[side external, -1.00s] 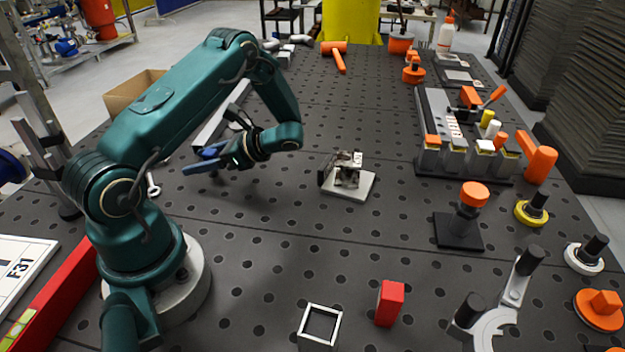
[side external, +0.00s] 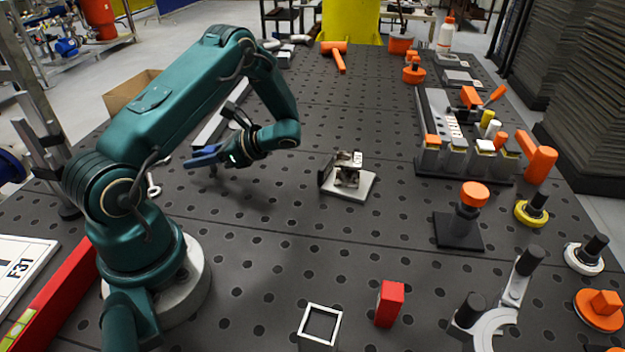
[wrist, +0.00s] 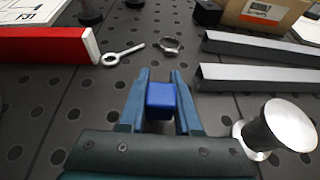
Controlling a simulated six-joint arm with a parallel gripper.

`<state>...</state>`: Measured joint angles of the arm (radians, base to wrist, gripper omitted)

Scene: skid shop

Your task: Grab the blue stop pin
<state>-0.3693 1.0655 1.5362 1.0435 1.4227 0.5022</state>
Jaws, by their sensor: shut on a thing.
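My gripper (wrist: 160,83) is in the wrist view with its two blue fingers on either side of the blue stop pin (wrist: 161,98). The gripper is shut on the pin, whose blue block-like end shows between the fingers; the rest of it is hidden. In the side external view my gripper (side external: 205,158) points to the left, low over the left part of the table. The pin cannot be made out clearly there against the blue fingers.
An eye bolt (wrist: 122,53) and a ring clamp (wrist: 170,45) lie ahead of the fingers. Grey rails (wrist: 255,79) lie to the right, near a silver knob (wrist: 285,126). A red bar (wrist: 45,46) is at left.

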